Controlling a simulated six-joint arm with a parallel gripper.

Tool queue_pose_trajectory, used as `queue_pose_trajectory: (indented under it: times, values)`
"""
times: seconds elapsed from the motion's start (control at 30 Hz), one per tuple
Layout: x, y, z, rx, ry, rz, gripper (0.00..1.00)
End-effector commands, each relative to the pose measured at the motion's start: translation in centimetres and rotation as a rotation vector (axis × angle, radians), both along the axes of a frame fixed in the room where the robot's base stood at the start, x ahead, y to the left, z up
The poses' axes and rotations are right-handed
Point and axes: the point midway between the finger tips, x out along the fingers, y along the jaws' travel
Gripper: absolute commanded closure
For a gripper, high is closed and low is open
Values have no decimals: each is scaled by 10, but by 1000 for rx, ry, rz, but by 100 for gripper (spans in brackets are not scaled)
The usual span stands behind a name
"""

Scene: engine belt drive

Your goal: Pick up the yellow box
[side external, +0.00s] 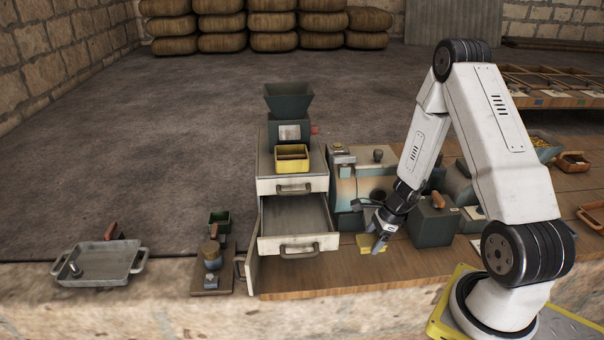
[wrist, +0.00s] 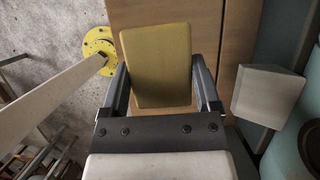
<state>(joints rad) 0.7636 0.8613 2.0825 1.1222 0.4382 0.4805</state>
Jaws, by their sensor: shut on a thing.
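The yellow box (wrist: 157,65) sits between the two fingers of my gripper (wrist: 160,85) in the wrist view, with a finger along each side. My gripper is shut on it. In the side external view my gripper (side external: 380,240) points down low over the wooden bench, and part of the yellow box (side external: 366,242) shows beside the fingers. I cannot tell there whether the box touches the bench.
A drawer cabinet (side external: 293,188) with an open drawer (side external: 300,240) stands left of my gripper, with a yellow open-topped container (side external: 292,158) and a hopper machine (side external: 289,110) on top. A dark green box (side external: 434,221) is close on the right. A metal tray (side external: 100,262) lies far left.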

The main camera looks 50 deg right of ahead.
Motion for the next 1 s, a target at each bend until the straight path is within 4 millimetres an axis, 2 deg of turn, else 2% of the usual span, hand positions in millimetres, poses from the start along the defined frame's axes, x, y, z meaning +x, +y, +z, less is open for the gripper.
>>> queue_pose_trajectory:
  times: [0.1,0.33,1.0]
  values:
    - [0,0,13,-1,-2,0,80]
    - [0,0,27,-1,-1,1,80]
    - [0,0,30,0,0,0,80]
